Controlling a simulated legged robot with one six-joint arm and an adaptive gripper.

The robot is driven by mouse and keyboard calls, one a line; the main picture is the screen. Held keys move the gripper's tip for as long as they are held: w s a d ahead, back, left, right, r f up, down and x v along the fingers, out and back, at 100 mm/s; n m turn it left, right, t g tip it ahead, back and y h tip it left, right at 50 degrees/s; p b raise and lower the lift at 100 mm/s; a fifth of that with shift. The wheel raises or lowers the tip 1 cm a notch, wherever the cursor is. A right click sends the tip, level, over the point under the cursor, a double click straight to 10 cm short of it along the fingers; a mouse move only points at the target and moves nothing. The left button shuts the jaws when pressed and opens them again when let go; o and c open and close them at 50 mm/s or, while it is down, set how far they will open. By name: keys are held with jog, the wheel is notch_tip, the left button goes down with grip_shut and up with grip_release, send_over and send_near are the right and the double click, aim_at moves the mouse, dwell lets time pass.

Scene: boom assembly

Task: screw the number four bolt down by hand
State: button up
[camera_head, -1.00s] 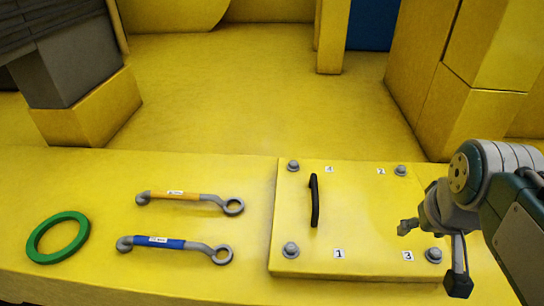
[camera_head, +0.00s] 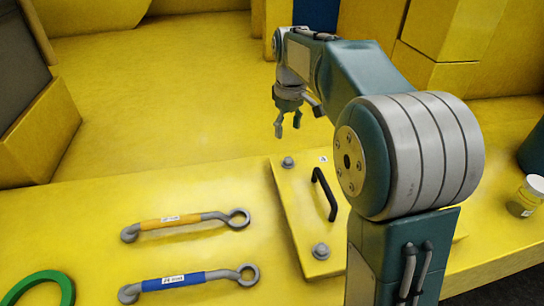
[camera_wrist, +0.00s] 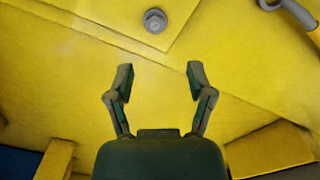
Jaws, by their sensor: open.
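The number four bolt (camera_head: 288,162) is a grey hex bolt at the far left corner of the yellow cover plate (camera_head: 300,222), beside a small white label (camera_head: 323,159). In the wrist view a grey bolt (camera_wrist: 155,20), apparently the same one, stands at the plate's corner beyond the fingertips. My gripper (camera_head: 288,129) points down with fingers apart, empty, above and behind that corner. Its two open fingers also show in the wrist view (camera_wrist: 160,68), touching nothing. How far the bolt is screwed in cannot be told.
A black handle (camera_head: 325,194) and another bolt (camera_head: 320,251) are on the plate; my arm hides its right side. Orange (camera_head: 183,222) and blue (camera_head: 172,281) wrenches and a green ring (camera_head: 66,287) lie left. A jar (camera_head: 527,195) stands right.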

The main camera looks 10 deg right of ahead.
send_over(292, 160)
jog(key=d, duration=0.1)
notch_tip(292, 160, down, 5)
jog(key=shift+r, duration=0.1)
jog(key=a+f, duration=0.2)
jog(key=f, duration=0.1)
jog(key=a+f, duration=0.1)
jog(key=shift+f, duration=0.5)
jog(key=shift+d, duration=1.15)
jog(key=c, duration=0.5)
jog(key=shift+a, duration=0.2)
grip_shut()
jog(key=shift+a, duration=0.45)
jog(key=shift+d, duration=0.1)
